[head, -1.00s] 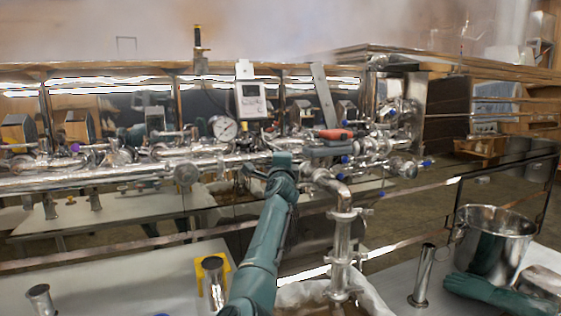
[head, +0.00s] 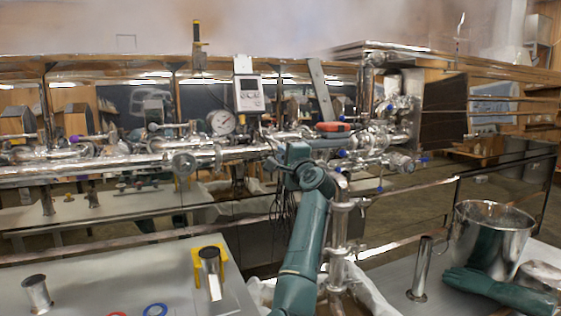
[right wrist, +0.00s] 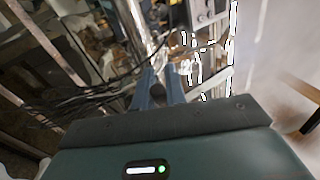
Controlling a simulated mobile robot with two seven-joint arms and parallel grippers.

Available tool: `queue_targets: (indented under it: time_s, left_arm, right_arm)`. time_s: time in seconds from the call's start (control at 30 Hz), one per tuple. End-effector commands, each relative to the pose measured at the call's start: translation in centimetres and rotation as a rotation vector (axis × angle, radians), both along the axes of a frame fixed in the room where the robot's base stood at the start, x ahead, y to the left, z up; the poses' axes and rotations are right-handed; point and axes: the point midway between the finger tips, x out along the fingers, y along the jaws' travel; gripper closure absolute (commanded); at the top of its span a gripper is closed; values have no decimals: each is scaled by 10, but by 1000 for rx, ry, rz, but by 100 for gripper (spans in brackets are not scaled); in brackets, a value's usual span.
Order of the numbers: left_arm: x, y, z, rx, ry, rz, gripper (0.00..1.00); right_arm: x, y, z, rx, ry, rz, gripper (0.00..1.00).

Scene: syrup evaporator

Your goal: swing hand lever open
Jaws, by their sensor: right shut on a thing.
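My right gripper (right wrist: 160,88) shows in the right wrist view with its two blue-grey fingers close together at a shiny steel fitting. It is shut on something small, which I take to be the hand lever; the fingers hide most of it. In the head view my right wrist stands in front of the steel pipe manifold (head: 240,153) and covers the fingers and the spot they grip. An orange-red handle (head: 333,127) sits on the manifold just right of and above my wrist. My left gripper is out of view.
A round dial gauge (head: 222,122) and a grey display box (head: 249,93) stand above the manifold. A vertical steel pipe (head: 338,240) is close to the right of my arm. A steel pot (head: 490,240) stands at right. A yellow holder (head: 197,268) is on the left tabletop.

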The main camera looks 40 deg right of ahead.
Motion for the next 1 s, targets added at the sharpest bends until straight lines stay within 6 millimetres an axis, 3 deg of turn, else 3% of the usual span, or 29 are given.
queue_targets:
  time_s: [0.5,1.0]
  left_arm:
    - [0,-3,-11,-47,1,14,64]
    - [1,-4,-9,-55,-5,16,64]
  right_arm:
    - [-36,-4,0,1,0,351,100]
    - [-43,-5,1,4,-3,427,100]
